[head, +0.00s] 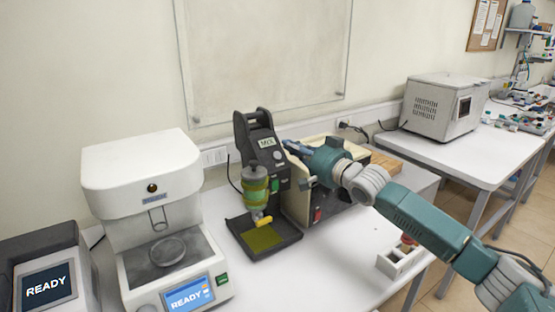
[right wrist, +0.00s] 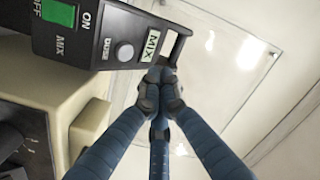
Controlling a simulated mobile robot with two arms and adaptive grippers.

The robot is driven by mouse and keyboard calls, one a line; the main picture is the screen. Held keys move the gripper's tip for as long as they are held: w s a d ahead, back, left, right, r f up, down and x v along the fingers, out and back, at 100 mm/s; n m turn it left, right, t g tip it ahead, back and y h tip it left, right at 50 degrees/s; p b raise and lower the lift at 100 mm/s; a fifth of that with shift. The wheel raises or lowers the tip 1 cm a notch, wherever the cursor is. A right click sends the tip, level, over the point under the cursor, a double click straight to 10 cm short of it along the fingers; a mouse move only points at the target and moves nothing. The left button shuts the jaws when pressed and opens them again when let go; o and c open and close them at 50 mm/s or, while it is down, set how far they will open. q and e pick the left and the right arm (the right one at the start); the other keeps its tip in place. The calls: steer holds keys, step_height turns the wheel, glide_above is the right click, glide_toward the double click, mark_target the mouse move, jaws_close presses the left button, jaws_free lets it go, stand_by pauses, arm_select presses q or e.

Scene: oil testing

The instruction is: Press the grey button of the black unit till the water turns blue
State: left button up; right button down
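The black unit (head: 243,135) stands upright on the white table, with a "MIX" label near its top. Its round grey button shows in the right wrist view (right wrist: 124,52), below that label and beside the "DOSE" marking. A vessel (head: 256,185) with olive-green contents hangs on the unit's front, with a yellow tap under it. No blue shows in it. My right gripper (head: 288,147) is just right of the unit's upper front. In the right wrist view its fingers (right wrist: 160,82) are drawn together, empty, near the label and apart from the button. My left gripper is out of view.
A green switch (right wrist: 58,13) sits on the unit. A cream box (head: 296,190) stands close behind the unit's right side. A white tester (head: 140,175) and a "READY" display (head: 48,287) are at the left. A small white rack (head: 403,262) stands at the right.

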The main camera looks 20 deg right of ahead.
mark_target(277, 156)
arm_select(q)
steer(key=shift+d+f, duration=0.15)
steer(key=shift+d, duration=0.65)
arm_select(e)
steer(key=shift+w+a+f, duration=0.2)
steer(key=shift+w+f, duration=1.15)
steer(key=shift+f, duration=0.1)
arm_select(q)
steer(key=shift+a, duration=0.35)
arm_select(e)
steer(key=shift+w+f, duration=0.15)
steer(key=shift+w, duration=0.1)
